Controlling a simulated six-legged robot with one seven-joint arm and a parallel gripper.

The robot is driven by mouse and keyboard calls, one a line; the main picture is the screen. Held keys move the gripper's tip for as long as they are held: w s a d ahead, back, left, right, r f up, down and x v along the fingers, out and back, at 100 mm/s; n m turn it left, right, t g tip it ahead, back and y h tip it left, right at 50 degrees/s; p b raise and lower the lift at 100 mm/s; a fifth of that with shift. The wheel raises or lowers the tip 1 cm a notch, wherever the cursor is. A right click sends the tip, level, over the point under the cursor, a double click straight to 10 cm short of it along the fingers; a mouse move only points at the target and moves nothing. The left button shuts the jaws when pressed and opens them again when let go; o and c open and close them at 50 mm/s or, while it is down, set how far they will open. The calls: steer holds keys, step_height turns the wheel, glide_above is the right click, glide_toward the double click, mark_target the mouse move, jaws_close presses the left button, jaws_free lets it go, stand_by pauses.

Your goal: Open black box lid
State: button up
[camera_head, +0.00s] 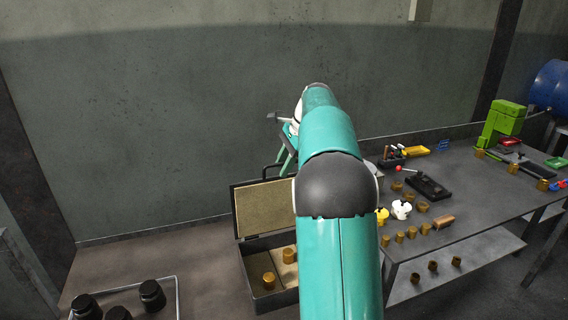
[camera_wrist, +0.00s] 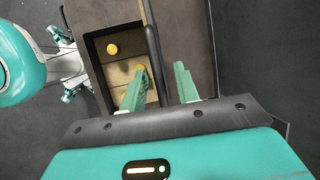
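The black box (camera_head: 249,262) stands on the floor beside the workbench. Its lid (camera_head: 261,209) is raised, about upright, with its tan inner face showing. A dark handle (camera_head: 266,170) sticks up at the lid's top edge. In the wrist view, the box (camera_wrist: 92,50) is seen from above with its tan inside open to view, and the lid's dark edge (camera_wrist: 150,40) runs along its right side. My gripper (camera_wrist: 160,67) is open, its teal fingers apart near the lid's edge. In the head view, my gripper (camera_head: 285,150) is above the lid's top; my arm hides the box's right part.
Brass-coloured cylinders (camera_head: 269,280) lie inside the box. The workbench (camera_head: 470,190) on the right carries small parts, trays and a green machine (camera_head: 501,123). Black jars (camera_head: 152,296) stand in a tray at the lower left. Floor left of the box is clear.

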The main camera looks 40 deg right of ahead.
steer(key=shift+r, duration=0.1)
steer(key=v, duration=1.3)
steer(key=shift+d+r, duration=0.15)
steer(key=shift+r, duration=0.05)
steer(key=shift+s, duration=0.1)
